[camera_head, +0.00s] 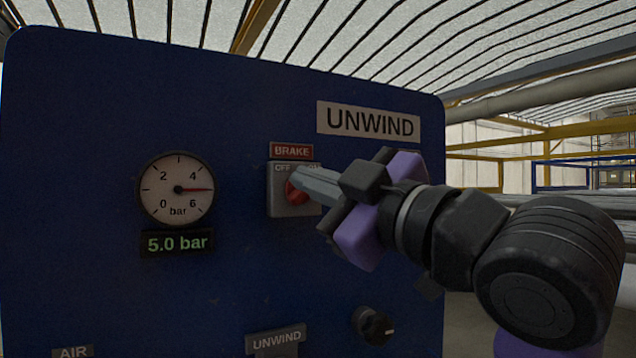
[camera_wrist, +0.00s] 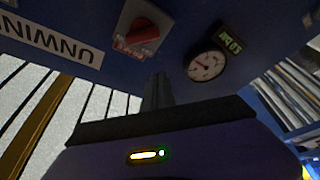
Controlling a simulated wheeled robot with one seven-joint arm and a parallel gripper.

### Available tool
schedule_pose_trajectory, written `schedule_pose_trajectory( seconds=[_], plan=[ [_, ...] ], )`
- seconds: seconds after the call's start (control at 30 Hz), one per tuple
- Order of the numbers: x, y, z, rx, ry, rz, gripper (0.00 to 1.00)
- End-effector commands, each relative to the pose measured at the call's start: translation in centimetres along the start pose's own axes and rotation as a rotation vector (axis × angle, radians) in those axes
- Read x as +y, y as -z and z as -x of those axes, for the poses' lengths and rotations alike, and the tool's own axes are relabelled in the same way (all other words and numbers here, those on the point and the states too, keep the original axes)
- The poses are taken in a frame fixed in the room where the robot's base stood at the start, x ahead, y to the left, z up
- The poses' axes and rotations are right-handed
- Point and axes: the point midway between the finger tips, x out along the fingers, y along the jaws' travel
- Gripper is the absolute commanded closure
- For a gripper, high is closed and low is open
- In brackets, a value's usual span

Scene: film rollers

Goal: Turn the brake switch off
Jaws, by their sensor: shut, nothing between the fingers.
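The brake switch (camera_head: 292,188) is a red rotary knob on a grey box, under a red "BRAKE" label (camera_head: 291,151) on the blue panel. "OFF" is marked at its upper left; the marking at its upper right is partly covered. My gripper (camera_head: 298,178) is shut and empty, its fingertips overlapping the knob in the head view, coming from the right. In the wrist view the red knob (camera_wrist: 143,31) shows fully, above and left of the fingertips (camera_wrist: 158,80), apart from them in the picture. I cannot tell whether they touch.
A round pressure gauge (camera_head: 176,190) with a "5.0 bar" display (camera_head: 178,243) is left of the switch. An "UNWIND" sign (camera_head: 368,122) is above right. A black knob (camera_head: 373,326) and a lower "UNWIND" label (camera_head: 275,340) are below. Pipes lie at the right.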

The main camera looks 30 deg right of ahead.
Motion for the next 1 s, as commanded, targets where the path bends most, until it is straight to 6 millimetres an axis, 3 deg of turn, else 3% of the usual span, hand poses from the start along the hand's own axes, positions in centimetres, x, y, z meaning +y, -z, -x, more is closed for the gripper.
schedule_pose_trajectory(
  seconds=[0.37, 0.43, 0.6, 1.0],
  plan=[
    [0.1, 0.1, -7.5, -0.003, 0.002, 0.000, 1.00],
    [0.1, -1.5, -6.7, -0.005, 0.000, -0.001, 1.00],
    [0.1, -3.1, -6.0, -0.002, 0.000, 0.000, 1.00],
    [0.0, -3.8, -5.7, 0.000, 0.000, 0.001, 1.00]
  ],
)
